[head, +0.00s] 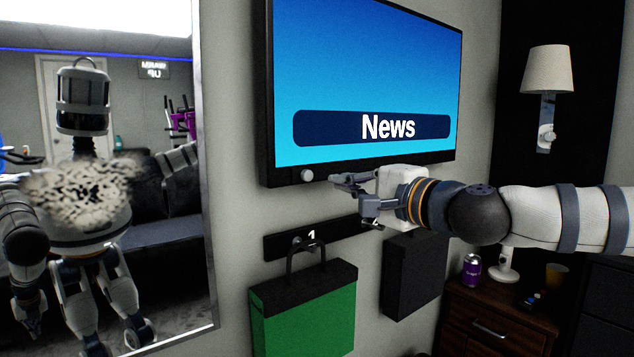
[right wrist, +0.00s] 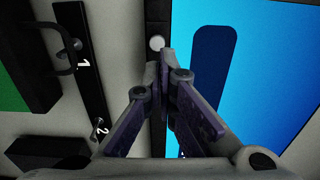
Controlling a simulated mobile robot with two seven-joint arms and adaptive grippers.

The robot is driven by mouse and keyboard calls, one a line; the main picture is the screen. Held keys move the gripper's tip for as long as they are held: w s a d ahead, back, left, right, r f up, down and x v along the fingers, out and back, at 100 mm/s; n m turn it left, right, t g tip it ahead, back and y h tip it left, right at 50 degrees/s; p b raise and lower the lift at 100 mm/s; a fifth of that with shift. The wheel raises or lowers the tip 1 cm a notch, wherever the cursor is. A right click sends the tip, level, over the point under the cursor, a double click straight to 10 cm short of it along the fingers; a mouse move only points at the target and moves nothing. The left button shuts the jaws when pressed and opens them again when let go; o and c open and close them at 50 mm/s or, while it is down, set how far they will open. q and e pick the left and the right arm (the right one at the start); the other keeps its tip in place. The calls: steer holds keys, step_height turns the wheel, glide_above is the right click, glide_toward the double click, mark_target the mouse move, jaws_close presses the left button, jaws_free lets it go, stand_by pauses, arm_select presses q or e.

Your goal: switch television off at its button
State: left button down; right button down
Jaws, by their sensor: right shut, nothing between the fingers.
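The television (head: 365,60) hangs on the wall and is on, with a blue picture and the word "News". Its white round button (head: 307,175) sits at the lower left corner of the dark frame. In the right wrist view the button (right wrist: 157,42) shows just beyond the fingertips. My right gripper (head: 338,181) is shut and empty, reaching in from the right below the screen's lower edge. Its tips (right wrist: 164,58) are close to the button; in the head view a small gap shows between them. My left gripper is not directly in view.
Below the television a black hook rail (head: 285,243) carries a green bag (head: 305,310); a black bag (head: 415,275) hangs beside it. A mirror (head: 208,200) at left reflects me. A wall lamp (head: 547,70) and a dark cabinet (head: 490,335) with a purple can (head: 472,270) are at right.

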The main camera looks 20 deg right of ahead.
mark_target(309, 173)
steer(key=x, duration=0.8)
steer(key=shift+w+b, duration=0.1)
steer(key=shift+b, duration=0.2)
arm_select(q)
steer(key=shift+s+f, duration=0.4)
steer(key=shift+f, duration=0.05)
steer(key=shift+w, duration=0.1)
